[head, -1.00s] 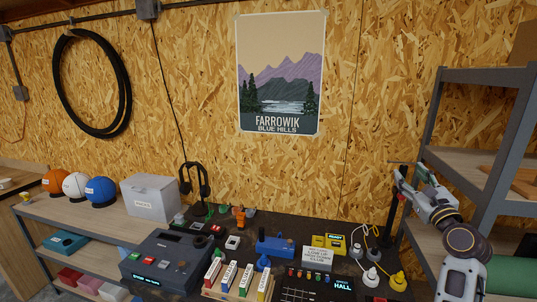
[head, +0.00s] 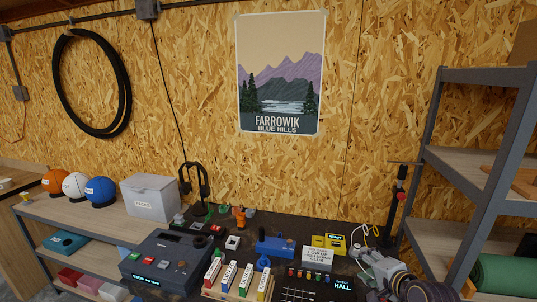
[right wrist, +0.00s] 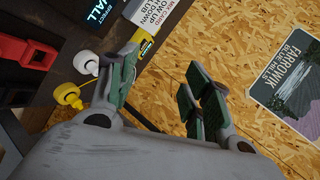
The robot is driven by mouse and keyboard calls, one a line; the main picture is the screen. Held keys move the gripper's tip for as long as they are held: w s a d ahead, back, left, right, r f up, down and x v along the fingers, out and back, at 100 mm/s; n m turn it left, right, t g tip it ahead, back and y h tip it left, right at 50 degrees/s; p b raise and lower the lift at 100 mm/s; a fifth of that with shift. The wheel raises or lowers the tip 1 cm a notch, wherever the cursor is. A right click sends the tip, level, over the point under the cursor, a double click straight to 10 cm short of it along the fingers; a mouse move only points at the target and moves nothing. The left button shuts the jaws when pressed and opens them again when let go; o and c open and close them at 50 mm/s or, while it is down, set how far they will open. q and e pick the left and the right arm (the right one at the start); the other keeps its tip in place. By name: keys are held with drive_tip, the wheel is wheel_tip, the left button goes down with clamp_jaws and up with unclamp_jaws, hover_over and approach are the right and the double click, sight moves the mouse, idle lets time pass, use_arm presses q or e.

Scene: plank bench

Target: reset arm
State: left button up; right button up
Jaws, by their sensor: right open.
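My right gripper (head: 366,258) is low at the right end of the dark bench (head: 345,231), by the cable loops, with the arm coming in from the bottom right. In the right wrist view its two green-padded fingers (right wrist: 160,68) are spread apart, with nothing between them. A white plug (right wrist: 87,62) and a yellow plug (right wrist: 68,94) show beside the left finger there, apart from the grip gap. In the head view my arm hides where they stood. My left gripper is in neither view.
A yellow box (head: 329,243), a sign (head: 317,257) and a blue device (head: 275,246) stand left of the gripper. A grey shelf rack (head: 432,130) rises at the right, with a red-and-black stand (head: 401,187) beside it. Room above the bench before the poster (head: 280,75) is free.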

drive_tip(key=s+a+f+n+g+h, duration=0.1)
drive_tip(key=s+a+f+n+g, duration=0.25)
drive_tip(key=s+f+n, duration=0.65)
drive_tip(key=s+a+f+n+g+h, duration=0.1)
drive_tip(key=s+a+f+n+g, duration=0.35)
drive_tip(key=s, duration=0.95)
wheel_tip(320, 180, down, 39)
drive_tip(key=s+d+n+g+b, duration=0.2)
drive_tip(key=b, duration=0.3)
drive_tip(key=s+d+f+b, duration=0.2)
drive_tip(key=s+f, duration=0.9)
drive_tip(key=f, duration=0.1)
drive_tip(key=s+d+f+g+b, duration=0.1)
drive_tip(key=s+d+f+b, duration=0.1)
drive_tip(key=s+f, duration=0.9)
wheel_tip(320, 180, down, 3)
drive_tip(key=shift+s+r+b, duration=0.15)
drive_tip(key=shift+r+b, duration=0.05)
drive_tip(key=shift+b, duration=0.3)
drive_tip(key=shift+d, duration=0.1)
idle(0.3)
